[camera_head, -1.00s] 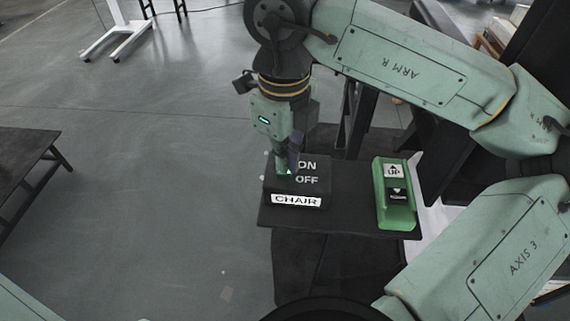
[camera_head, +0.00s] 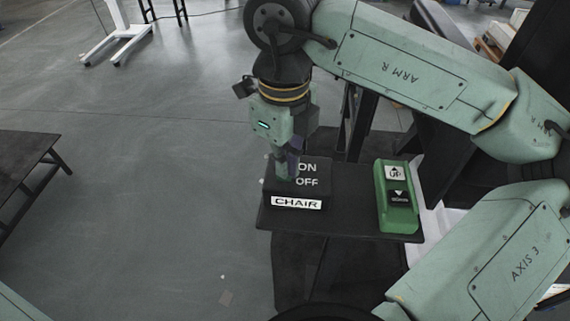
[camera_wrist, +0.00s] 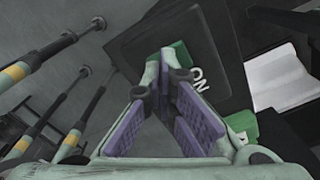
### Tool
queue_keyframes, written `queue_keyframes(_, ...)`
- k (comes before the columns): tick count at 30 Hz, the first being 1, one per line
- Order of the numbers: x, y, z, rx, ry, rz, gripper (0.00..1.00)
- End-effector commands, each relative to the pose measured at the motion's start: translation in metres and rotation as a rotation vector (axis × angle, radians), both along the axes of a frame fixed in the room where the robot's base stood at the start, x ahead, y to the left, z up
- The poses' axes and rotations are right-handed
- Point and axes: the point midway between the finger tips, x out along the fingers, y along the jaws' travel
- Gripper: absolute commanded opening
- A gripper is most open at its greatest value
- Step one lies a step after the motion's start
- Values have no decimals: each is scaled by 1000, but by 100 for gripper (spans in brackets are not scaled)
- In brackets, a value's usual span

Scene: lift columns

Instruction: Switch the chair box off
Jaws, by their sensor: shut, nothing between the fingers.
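The chair box (camera_head: 314,192) is a dark box with ON and OFF lettering and a white CHAIR label on its front. It sits at the left of a small dark shelf (camera_head: 345,222). My gripper (camera_head: 286,178) points down at the box's top, left of the lettering, with its fingers shut and empty. Its tips look at or very near the surface; I cannot tell if they touch. In the wrist view, the shut fingers (camera_wrist: 168,62) reach over the box (camera_wrist: 205,62) beside the word ON.
A green box (camera_head: 397,215) with UP and down buttons stands on the shelf's right. My arm spans the upper right. A dark table (camera_head: 28,160) stands at the left, with open floor between it and the shelf. White paper (camera_wrist: 275,78) shows in the wrist view.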

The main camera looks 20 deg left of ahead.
Motion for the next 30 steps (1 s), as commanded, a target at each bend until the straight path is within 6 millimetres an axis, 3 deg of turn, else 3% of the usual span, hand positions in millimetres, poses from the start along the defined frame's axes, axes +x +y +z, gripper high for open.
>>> queue_keyframes(21, 1, 0, 61, 1, -2, -1, 0)
queue_keyframes(30, 0, 0, 66, 1, -1, -1, 0)
